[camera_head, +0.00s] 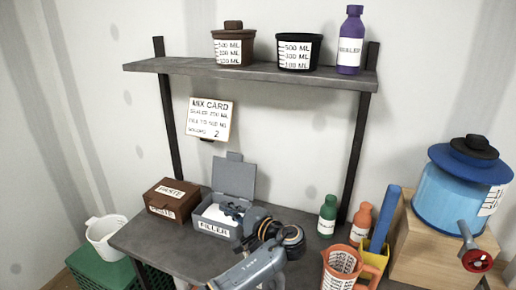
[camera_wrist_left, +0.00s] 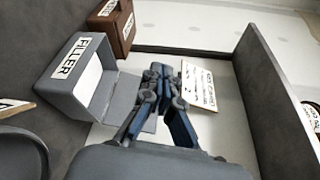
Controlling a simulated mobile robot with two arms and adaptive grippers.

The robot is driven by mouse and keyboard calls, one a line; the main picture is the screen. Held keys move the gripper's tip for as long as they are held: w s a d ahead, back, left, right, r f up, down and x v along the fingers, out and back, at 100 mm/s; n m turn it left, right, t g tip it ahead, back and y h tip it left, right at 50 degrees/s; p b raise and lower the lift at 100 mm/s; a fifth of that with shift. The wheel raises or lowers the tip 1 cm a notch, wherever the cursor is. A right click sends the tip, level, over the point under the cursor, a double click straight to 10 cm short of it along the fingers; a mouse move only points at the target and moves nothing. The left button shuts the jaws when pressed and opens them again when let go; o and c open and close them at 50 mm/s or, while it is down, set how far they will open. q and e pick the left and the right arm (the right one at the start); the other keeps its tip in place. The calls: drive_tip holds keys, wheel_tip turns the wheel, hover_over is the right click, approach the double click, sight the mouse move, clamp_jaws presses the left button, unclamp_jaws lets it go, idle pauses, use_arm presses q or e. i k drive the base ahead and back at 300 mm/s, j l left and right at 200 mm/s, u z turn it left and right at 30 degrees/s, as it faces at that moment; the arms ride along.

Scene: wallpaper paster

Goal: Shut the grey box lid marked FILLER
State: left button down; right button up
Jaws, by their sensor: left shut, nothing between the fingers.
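The grey box marked FILLER (camera_head: 213,225) stands on the worktop with its lid (camera_head: 234,177) open and upright at the back. White material shows inside. In the left wrist view the box (camera_wrist_left: 72,92) is at the left, and its open lid (camera_wrist_left: 127,98) is partly hidden behind my gripper. My left gripper (camera_head: 232,209) is shut and empty, in front of the lid and over the right part of the box opening in the head view. It also shows in the left wrist view (camera_wrist_left: 157,70). I cannot tell whether it touches the lid. My right gripper is not in view.
A brown PASTE box (camera_head: 172,200) stands left of the grey box. A shelf (camera_head: 270,77) with pots and a purple bottle is above, with a mix card (camera_head: 209,119) below it. Bottles, an orange jug (camera_head: 340,270) and a blue drum (camera_head: 460,190) are at the right.

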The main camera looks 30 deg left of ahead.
sight(231, 176)
drive_tip(key=i, duration=1)
